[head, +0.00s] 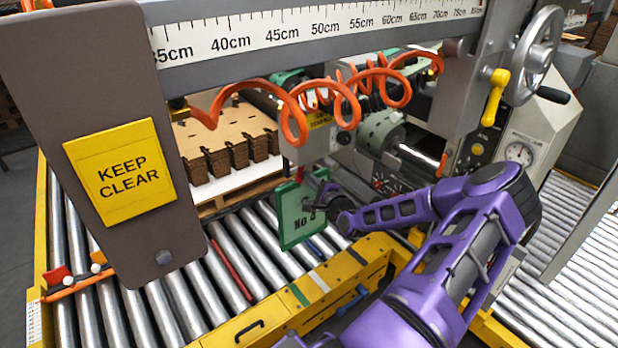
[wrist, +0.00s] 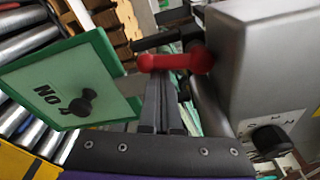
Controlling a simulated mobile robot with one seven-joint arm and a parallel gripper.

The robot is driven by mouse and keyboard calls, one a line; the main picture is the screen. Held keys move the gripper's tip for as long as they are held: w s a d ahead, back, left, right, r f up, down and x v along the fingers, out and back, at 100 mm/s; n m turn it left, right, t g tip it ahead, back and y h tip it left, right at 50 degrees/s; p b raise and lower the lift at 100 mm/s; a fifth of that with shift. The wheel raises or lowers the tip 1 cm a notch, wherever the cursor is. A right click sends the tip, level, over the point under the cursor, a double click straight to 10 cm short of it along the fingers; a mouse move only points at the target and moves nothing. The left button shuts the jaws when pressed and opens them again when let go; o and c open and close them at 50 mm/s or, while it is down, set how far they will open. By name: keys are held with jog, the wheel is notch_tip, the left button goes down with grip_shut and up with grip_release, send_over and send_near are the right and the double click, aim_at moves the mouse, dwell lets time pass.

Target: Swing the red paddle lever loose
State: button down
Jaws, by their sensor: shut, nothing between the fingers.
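The red paddle lever (wrist: 176,62) crosses the top middle of the wrist view. Its right end is a thick knob against a grey metal housing (wrist: 265,60), and its left end reaches towards a green-framed plate. My gripper (wrist: 164,82) is shut and empty, its fingertips just at or below the lever's bar. I cannot tell whether they touch it. In the head view my gripper (head: 330,194) is beside the green plate (head: 298,216), and only a little red shows near the fingers, partly hidden.
The green-framed plate also fills the left of the wrist view (wrist: 75,88), with a black knob on it. A black knob (wrist: 270,139) sits low on the grey housing. Orange coiled hose (head: 345,100) hangs above my gripper. Rollers (head: 225,275) and a yellow rail (head: 310,290) lie below.

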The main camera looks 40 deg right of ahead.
aim_at(300, 179)
jog(key=shift+a, duration=0.2)
jog(key=a+m, duration=0.1)
jog(key=m, duration=0.3)
jog(key=a+m+y, duration=0.1)
jog(key=m, duration=0.1)
jog(key=shift+w+a+r, duration=0.15)
jog(key=shift+a+r, duration=0.15)
jog(key=shift+w+a+r+m+g+y+b, duration=0.15)
jog(key=shift+a+r+m+y, duration=0.25)
jog(key=shift+m, duration=0.8)
jog(key=shift+s+a+r+m+g+y+b, duration=0.15)
jog(key=shift+a+r+m, duration=0.3)
jog(key=shift+m, duration=0.75)
jog(key=shift+w, duration=0.1)
jog(key=shift+f, duration=0.1)
